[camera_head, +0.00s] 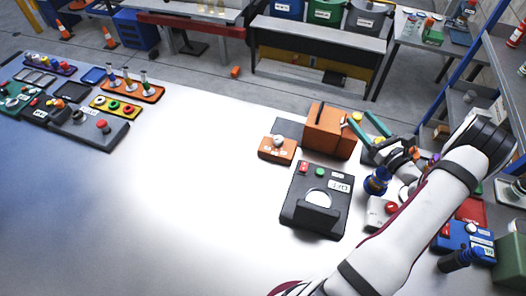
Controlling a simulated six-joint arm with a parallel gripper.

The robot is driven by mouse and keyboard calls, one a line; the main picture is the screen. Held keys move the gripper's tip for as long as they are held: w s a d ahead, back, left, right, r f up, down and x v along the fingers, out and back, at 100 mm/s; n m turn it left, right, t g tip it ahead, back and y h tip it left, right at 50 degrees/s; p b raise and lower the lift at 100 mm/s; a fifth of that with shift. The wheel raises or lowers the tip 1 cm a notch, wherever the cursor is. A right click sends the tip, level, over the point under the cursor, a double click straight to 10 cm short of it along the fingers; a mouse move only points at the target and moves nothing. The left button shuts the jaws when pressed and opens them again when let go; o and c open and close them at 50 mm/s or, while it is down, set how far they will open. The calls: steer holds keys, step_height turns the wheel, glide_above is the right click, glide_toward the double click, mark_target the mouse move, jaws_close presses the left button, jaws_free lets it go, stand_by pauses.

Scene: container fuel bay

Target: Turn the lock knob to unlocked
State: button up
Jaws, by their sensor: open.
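No label that I can read marks the lock knob. A small orange box (268,153) carries a pale round knob (278,141) and a white label, too small to read. To its right stands a larger orange box (322,138) with a dark bar on top. My gripper (356,116) is open, its two green fingers spread beside the larger box's right side. A small yellow round part (357,118) shows between the fingertips; I cannot tell whether they touch it. The pale knob is clear of the gripper.
A dark panel (316,224) with red and green buttons stands in front. A blue round-topped object (376,181), a white box with a red button (380,213) and a blue box (462,240) lie close around my arm. The table's middle is clear.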

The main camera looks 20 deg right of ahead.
steer(key=s, duration=1)
steer(key=w+a+r+n+g+y, duration=0.3)
steer(key=w+a+n+y, duration=0.1)
steer(key=a, duration=0.4)
steer(key=w+a+r+n+g+y, duration=0.2)
steer(key=w+a+r+n+y, duration=0.25)
steer(key=a, duration=0.35)
steer(key=s+a+r+n+g+y, duration=0.2)
steer(key=a+n+g, duration=0.6)
steer(key=a, duration=0.8)
steer(key=shift+s+r+g, duration=0.3)
steer(key=shift+s+r, duration=0.15)
steer(key=shift+s, duration=0.15)
steer(key=shift+a+n+y, duration=0.1)
steer(key=shift+n+y, duration=0.15)
